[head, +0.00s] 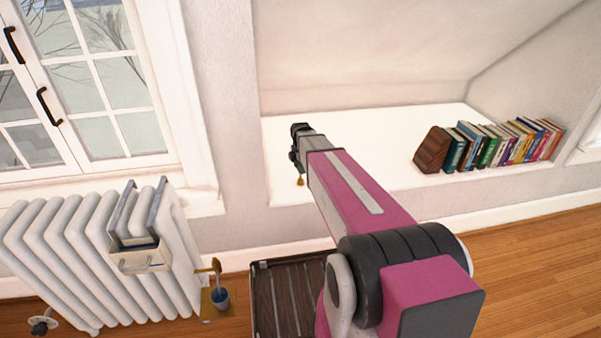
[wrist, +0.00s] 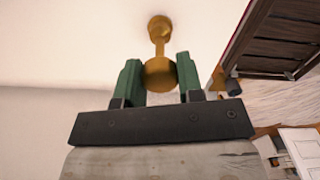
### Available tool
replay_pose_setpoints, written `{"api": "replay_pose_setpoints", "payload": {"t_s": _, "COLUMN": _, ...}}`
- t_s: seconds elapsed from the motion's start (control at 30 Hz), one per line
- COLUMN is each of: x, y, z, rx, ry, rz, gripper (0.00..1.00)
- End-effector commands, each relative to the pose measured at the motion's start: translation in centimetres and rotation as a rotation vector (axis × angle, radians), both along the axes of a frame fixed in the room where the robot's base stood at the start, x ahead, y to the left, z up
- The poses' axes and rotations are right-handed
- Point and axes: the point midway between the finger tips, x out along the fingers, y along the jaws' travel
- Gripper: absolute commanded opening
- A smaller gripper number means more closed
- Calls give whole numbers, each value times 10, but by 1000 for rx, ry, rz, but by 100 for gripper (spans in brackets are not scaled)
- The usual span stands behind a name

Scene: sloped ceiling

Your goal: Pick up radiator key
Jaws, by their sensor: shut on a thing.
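The radiator key (wrist: 159,28) is a small brass piece with a rounded head and a narrow stem. In the wrist view its near rounded end sits between the two green fingers of my gripper (wrist: 158,75), which is shut on it. In the head view my gripper (head: 298,150) is at the far end of my pink arm, in front of the white alcove ledge (head: 380,145). The key shows as a small brass spot (head: 300,181) hanging just below it.
A white radiator (head: 70,255) with a hanging container (head: 140,258) stands at left under the window. A blue cup (head: 220,299) is beside it. A dark slatted wooden piece (head: 285,295) stands below my arm. A row of books (head: 490,145) stands on the ledge at right.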

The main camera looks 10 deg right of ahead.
Motion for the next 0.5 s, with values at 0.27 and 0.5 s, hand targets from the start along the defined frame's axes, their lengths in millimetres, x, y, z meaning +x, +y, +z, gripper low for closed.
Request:
{"api": "replay_pose_setpoints", "payload": {"t_s": 0.27, "x": -1, "y": 0, "z": 36, "rx": 0, "ry": -2, "rz": 0, "gripper": 0}}
{"api": "replay_pose_setpoints", "payload": {"t_s": 0.5, "x": 0, "y": 0, "z": 75, "rx": 0, "ry": -2, "rz": 0, "gripper": 0}}
